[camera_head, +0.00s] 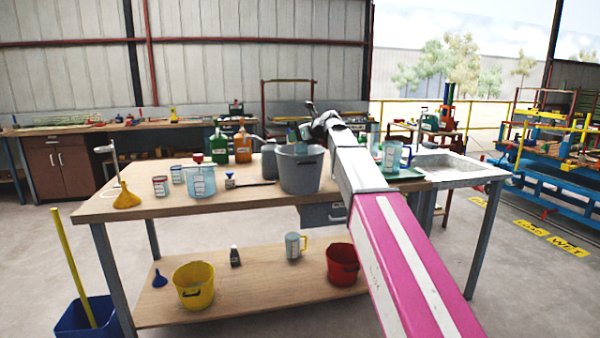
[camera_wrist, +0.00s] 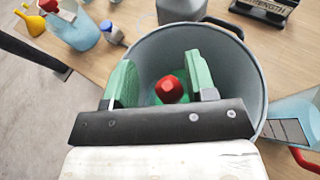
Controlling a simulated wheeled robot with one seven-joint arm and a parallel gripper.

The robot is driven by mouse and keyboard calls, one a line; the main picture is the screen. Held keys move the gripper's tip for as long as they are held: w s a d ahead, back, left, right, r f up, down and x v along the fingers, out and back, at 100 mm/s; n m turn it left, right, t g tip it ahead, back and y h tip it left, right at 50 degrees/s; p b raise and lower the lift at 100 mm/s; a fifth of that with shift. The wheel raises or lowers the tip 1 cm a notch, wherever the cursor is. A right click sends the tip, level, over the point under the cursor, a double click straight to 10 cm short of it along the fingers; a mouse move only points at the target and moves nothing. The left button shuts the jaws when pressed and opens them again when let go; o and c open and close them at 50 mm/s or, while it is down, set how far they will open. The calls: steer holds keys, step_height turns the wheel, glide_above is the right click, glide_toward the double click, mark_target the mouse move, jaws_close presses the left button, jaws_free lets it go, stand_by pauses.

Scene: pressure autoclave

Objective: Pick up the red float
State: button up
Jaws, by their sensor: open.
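The red float (camera_wrist: 169,88) shows in the wrist view inside the grey bucket (camera_wrist: 150,50), with something green just beneath it. My gripper (camera_wrist: 160,74) is over the bucket, its two green fingers apart on either side of the float. There is a gap between the float and each finger, and the float looks lower than the fingertips. In the head view the grey bucket (camera_head: 300,172) stands on the wooden workbench (camera_head: 254,195), and its wall hides the float. My arm blocks part of the view there.
A blue-tinted beaker (camera_head: 201,182) stands left of the bucket, and a clear jug (camera_head: 390,156) stands right of it. Green (camera_head: 219,147) and orange (camera_head: 243,146) bottles stand behind. A sink (camera_head: 447,166) is at the right. The lower shelf holds yellow (camera_head: 194,286) and red (camera_head: 342,264) buckets.

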steer(key=shift+w+a, duration=0.15)
steer(key=shift+a, duration=0.05)
steer(key=shift+f, duration=0.1)
jaws_close()
